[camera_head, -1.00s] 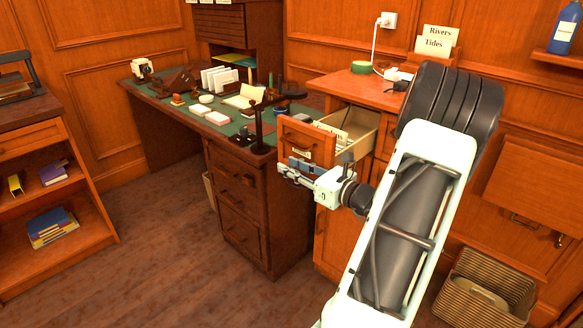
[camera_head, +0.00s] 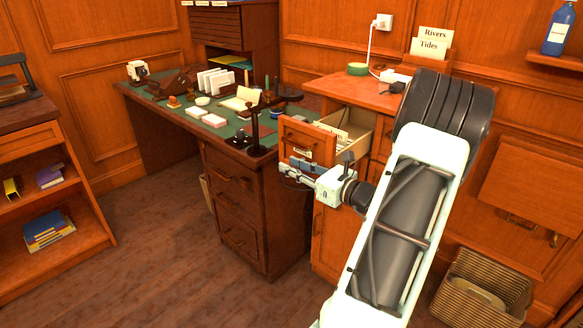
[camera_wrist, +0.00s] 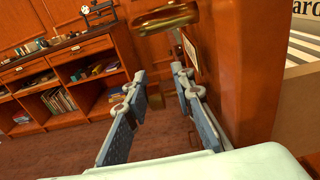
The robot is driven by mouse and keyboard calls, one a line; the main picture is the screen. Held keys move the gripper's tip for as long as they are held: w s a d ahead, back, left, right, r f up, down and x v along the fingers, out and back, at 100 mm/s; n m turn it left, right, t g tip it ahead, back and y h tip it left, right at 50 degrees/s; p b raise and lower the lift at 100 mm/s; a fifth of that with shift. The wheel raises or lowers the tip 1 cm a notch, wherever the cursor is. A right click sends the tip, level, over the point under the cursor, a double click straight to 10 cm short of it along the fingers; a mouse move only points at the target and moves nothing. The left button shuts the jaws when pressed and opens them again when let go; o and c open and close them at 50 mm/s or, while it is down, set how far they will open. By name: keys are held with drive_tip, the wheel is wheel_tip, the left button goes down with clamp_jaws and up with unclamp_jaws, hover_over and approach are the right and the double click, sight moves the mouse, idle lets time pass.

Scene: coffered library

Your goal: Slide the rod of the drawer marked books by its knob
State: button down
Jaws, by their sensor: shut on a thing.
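An open wooden drawer (camera_head: 322,139) stands out from the cabinet, holding upright pale cards. Its front carries a brass pull (camera_wrist: 168,18) and a small label frame (camera_wrist: 190,48), seen too edge-on to read. My gripper (camera_head: 297,170) is at the lower part of the drawer front. In the wrist view, my gripper's (camera_wrist: 158,74) two blue-padded fingers run along the front below the pull, with a gap showing between them.
A dark desk (camera_head: 250,185) with a green top full of small items stands just left of the drawer. A low bookshelf (camera_head: 85,205) is at the far left. A wicker basket (camera_head: 470,300) sits at the lower right. The floor between desk and bookshelf is clear.

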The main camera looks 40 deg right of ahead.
drive_tip(key=shift+d, duration=0.1)
drive_tip(key=c, duration=1.6)
unclamp_jaws()
drive_tip(key=s, duration=1.2)
drive_tip(key=shift+d+r, duration=0.35)
drive_tip(key=shift+d, duration=0.05)
